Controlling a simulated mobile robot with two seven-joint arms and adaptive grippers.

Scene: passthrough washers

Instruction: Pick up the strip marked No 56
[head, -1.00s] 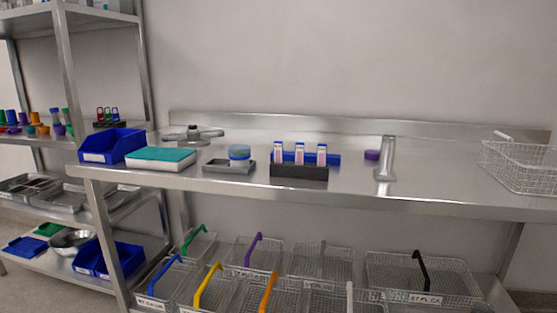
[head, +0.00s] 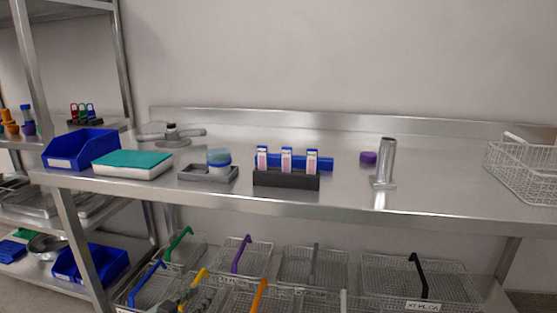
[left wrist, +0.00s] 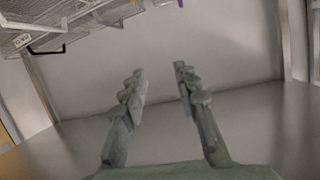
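Three upright strips with blue tops and white-and-pink faces stand in a black holder (head: 286,179) on the steel table: a left strip (head: 262,160), a middle strip (head: 286,160) and a right strip (head: 312,161). Their markings are too small to read, so I cannot tell which is No 56. My left gripper (head: 197,297) shows only partly at the bottom of the head view, low in front of the wire baskets. In the left wrist view its two fingers (left wrist: 158,85) are spread, with nothing between them. My right gripper is not in view.
On the steel table (head: 430,190) are a blue bin (head: 80,149), a teal-topped box (head: 133,164), a grey tray (head: 208,174) with a blue-lidded jar (head: 219,158), a metal tube stand (head: 384,165), a purple cap (head: 368,157) and a wire basket (head: 522,170). Baskets with coloured handles fill the shelf below.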

